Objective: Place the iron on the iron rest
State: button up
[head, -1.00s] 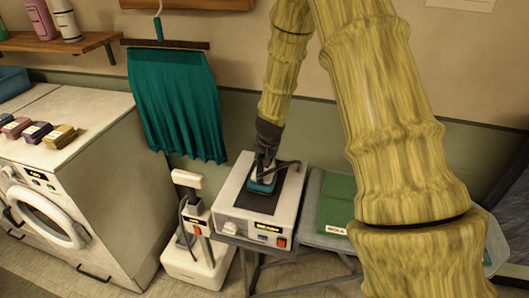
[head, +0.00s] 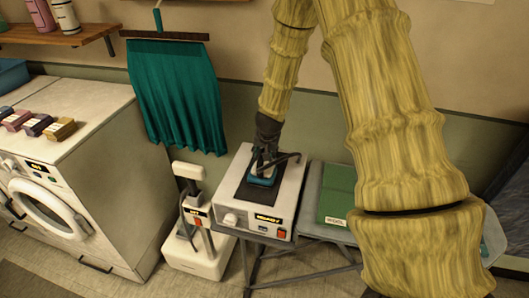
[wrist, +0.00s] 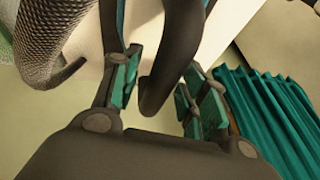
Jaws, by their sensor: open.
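The iron (head: 263,177), with a teal lower body and dark handle, is on the dark pad of the iron rest (head: 283,208), a white box with a lit display. It sits toward the pad's left part and looks flat. My gripper (head: 265,152) is right above the iron. In the wrist view my gripper (wrist: 160,80) is open, with its teal-padded fingers apart on either side of the iron's dark handle (wrist: 166,70). A braided cord shows at the left there. The fingers hide part of the iron in the head view.
A white upright device (head: 197,245) stands left of the rest. A folded green cloth (head: 337,192) lies on the board to the right. A teal curtain (head: 178,95) hangs behind. A washing machine (head: 105,150) stands at left. My arm covers the right side.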

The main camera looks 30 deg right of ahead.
jog(key=shift+r, duration=0.2)
jog(key=b+v, duration=0.2)
jog(key=v, duration=0.9)
jog(key=shift+s+r+b, duration=0.15)
jog(key=shift+r+b, duration=0.2)
dwell(1.0)
